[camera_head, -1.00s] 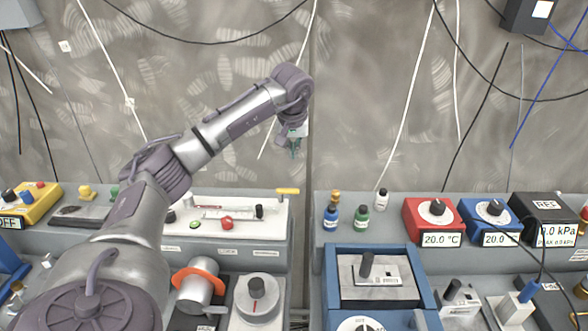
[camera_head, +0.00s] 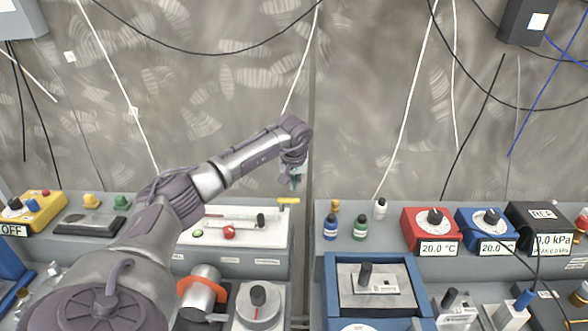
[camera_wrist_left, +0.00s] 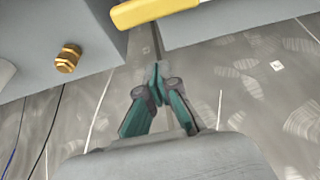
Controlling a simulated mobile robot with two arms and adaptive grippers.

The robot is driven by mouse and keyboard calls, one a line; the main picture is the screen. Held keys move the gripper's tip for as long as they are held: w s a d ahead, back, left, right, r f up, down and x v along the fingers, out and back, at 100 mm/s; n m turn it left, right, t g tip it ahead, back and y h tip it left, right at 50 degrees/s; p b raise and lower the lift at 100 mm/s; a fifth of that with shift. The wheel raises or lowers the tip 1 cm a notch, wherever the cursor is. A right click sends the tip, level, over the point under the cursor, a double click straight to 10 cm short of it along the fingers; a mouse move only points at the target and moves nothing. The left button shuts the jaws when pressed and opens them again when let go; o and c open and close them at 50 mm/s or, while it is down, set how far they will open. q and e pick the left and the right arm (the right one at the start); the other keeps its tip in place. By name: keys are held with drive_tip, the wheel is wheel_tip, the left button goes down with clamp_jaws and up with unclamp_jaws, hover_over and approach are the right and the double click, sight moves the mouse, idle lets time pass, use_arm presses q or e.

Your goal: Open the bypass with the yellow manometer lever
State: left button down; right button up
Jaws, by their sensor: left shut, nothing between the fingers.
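The yellow lever (camera_head: 288,201) is a short bar at the right end of the white panel (camera_head: 236,241) on the left bench. In the left wrist view the yellow lever (camera_wrist_left: 155,12) is a bar on a dark stem, at the top edge. My left gripper (camera_head: 294,183) points down just above the lever in the head view. In the left wrist view its teal-and-grey fingers (camera_wrist_left: 157,75) are closed together, empty, close to the stem; I cannot tell whether they touch it. My right gripper is not in view.
A red knob (camera_head: 229,232) is on the white panel. Small bottles (camera_head: 331,227) stand across the gap on the right bench, beside a red temperature box (camera_head: 430,228). A brass fitting (camera_wrist_left: 68,58) shows in the left wrist view. Cables hang on the wall behind.

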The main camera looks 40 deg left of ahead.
use_arm(q)
drive_tip(key=s+d+p, duration=0.2)
drive_tip(key=s, duration=0.1)
drive_tip(key=shift+d, duration=0.3)
idle(0.3)
